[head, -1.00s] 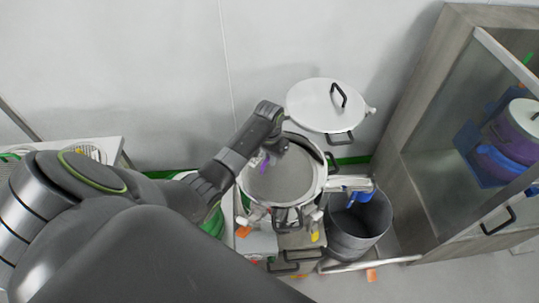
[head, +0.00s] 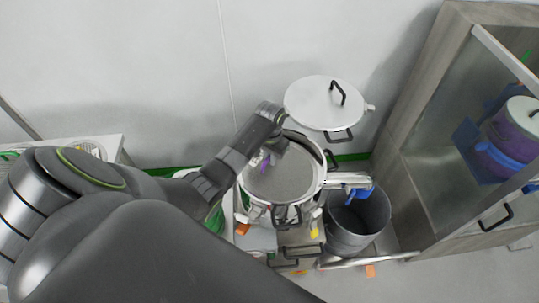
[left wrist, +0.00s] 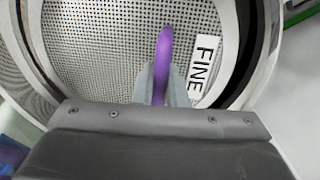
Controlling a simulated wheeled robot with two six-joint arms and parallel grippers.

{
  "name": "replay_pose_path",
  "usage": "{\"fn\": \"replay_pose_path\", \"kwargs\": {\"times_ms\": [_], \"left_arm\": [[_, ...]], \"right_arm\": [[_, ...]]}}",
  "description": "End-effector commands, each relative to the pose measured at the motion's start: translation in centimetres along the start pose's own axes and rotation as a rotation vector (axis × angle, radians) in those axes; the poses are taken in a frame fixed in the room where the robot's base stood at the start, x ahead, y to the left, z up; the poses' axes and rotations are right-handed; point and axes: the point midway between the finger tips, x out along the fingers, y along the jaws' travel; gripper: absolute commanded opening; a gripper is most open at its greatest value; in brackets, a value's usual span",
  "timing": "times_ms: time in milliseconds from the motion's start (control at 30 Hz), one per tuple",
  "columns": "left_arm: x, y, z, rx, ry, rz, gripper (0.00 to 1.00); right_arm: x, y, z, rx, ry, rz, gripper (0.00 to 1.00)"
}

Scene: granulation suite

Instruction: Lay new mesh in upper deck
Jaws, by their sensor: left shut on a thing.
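A round grey mesh screen (head: 285,187) lies within the round metal deck (head: 321,182) of the sieve machine in the head view. In the left wrist view, the perforated mesh (left wrist: 105,45) bears a white label (left wrist: 204,62) reading FINE and has an upright purple tab (left wrist: 163,62). My left gripper (head: 264,158) reaches over the deck's far left rim. It is shut on the purple tab, which lies between its fingers in the wrist view (left wrist: 158,88). I cannot tell whether the mesh sits fully flat. My right gripper is not in view.
A white round lid (head: 318,103) with black handles stands open behind the deck. A dark grey bin (head: 358,228) is right of the machine. A cabinet (head: 425,165) at the right holds purple and blue items (head: 505,145). A white table (head: 105,143) is at the left.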

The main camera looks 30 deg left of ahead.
Motion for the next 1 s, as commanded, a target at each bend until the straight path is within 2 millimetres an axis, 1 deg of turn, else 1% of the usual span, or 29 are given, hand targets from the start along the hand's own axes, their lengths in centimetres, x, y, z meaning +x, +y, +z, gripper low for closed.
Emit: {"fn": "replay_pose_path", "kwargs": {"times_ms": [367, 1000], "left_arm": [[0.1, 0.0, 0.0, 0.000, 0.001, 0.000, 0.00], [1.1, 0.0, 0.0, 0.000, 0.000, 0.000, 0.00]], "right_arm": [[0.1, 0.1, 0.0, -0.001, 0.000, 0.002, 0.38], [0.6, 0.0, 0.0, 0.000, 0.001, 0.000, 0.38]]}}
